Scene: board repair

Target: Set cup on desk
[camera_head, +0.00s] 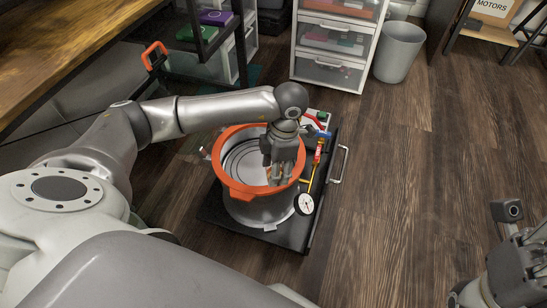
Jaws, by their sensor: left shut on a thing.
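My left gripper (280,178) points down at the right inner side of a grey bucket with an orange rim (236,187). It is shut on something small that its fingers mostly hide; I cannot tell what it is. No cup shows clearly. The wooden desk (60,45) is at the upper left, well apart from the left gripper. My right gripper (522,245) is at the lower right edge, partly cut off and over the floor; I cannot tell whether it is open or shut.
The bucket stands on a dark cart (290,237) with a round gauge (304,204) and several tools beside it. A drawer unit (334,42) and grey bin (398,52) stand behind. A shelf (212,35) holds boxes next to the desk. The floor (410,180) at right is clear.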

